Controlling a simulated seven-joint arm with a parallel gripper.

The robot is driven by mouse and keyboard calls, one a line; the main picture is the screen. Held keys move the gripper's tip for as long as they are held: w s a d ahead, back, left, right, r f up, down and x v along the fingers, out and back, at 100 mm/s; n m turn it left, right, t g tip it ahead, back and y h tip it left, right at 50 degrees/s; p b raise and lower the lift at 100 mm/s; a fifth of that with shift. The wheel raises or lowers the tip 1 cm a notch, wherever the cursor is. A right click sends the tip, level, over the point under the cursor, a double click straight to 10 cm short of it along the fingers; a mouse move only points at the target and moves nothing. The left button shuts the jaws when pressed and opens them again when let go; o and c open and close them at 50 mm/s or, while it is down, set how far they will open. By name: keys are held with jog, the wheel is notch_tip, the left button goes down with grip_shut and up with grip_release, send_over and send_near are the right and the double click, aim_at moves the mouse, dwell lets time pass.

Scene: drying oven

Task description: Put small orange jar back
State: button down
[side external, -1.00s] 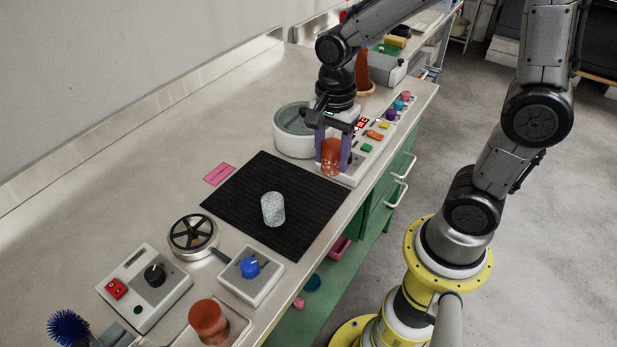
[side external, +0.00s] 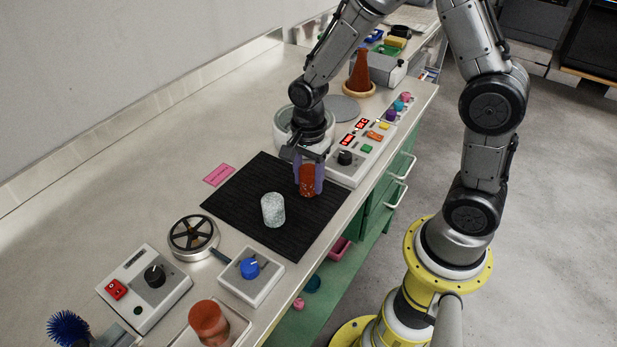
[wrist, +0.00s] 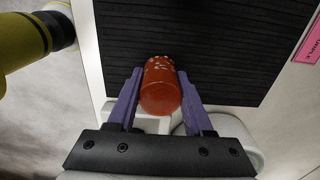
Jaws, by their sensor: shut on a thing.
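The small orange jar (side external: 307,181) is between the purple fingers of my gripper (side external: 308,178), which is shut on it. In the side external view it is over the far right part of the black mat (side external: 250,215). I cannot tell whether its base touches the mat. In the wrist view the jar (wrist: 160,86) is gripped between both fingers, with the ribbed black mat (wrist: 215,50) beyond it. A larger orange jar (side external: 208,320) stands in a light tray at the front left.
A control panel (side external: 362,150) and a round grey vessel (side external: 284,125) are behind. A pink label (side external: 219,174) lies left of the mat. A blue-knob box (side external: 250,275) is in front.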

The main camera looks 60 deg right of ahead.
aim_at(308, 169)
jog(key=shift+f, duration=0.1)
jog(key=shift+c, duration=1.5)
grip_release()
notch_tip(308, 169, up, 11)
jog(key=shift+r, duration=0.15)
jog(key=shift+s+r, duration=0.15)
jog(key=shift+r, duration=0.45)
jog(key=s+r+n+t, duration=0.2)
jog(key=s+r+n, duration=0.1)
jog(key=s+n, duration=0.4)
jog(key=s+r+n+t, duration=0.3)
jog(key=s+n, duration=0.5)
jog(key=n, duration=0.3)
jog(key=shift+s+r+t, duration=0.3)
jog(key=shift+r, duration=0.3)
